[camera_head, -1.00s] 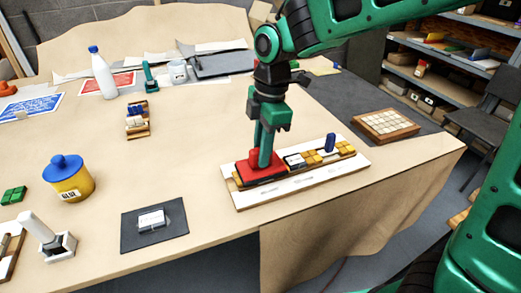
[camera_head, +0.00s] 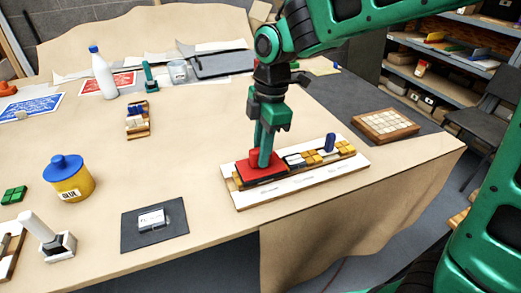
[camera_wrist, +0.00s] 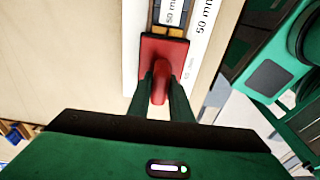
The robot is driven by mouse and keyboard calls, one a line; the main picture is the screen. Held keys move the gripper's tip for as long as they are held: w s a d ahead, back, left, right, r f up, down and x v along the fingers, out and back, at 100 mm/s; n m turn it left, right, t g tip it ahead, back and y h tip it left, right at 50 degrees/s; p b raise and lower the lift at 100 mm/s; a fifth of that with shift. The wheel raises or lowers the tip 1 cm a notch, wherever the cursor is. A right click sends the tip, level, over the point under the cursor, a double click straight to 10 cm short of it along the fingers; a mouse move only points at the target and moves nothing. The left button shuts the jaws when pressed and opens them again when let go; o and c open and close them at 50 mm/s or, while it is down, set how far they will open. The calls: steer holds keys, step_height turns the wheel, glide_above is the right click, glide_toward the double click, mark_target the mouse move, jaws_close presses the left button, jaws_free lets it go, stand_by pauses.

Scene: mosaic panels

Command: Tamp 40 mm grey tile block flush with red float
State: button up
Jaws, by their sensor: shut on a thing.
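The red float (camera_head: 262,170) lies flat over the left end of the mosaic panel (camera_head: 290,188), a white-edged board with a row of blocks. My gripper (camera_head: 264,160) is upright and shut on the float's red handle. In the wrist view the gripper (camera_wrist: 161,95) holds the handle, and the red float plate (camera_wrist: 176,48) covers the row's near end. White, yellow and dark blocks (camera_head: 308,158) show right of the float, with a blue piece (camera_head: 329,142) standing among them. Any grey tile block under the float is hidden, so I cannot tell its height.
A dark mat with a white block (camera_head: 152,219), a yellow glue pot with blue lid (camera_head: 70,180) and green blocks (camera_head: 14,194) lie left. A tile tray (camera_head: 385,125) sits at the right. The table's front edge runs close below the panel.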

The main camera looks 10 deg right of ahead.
steer(key=shift+f, duration=0.1)
steer(key=shift+r, duration=3.55)
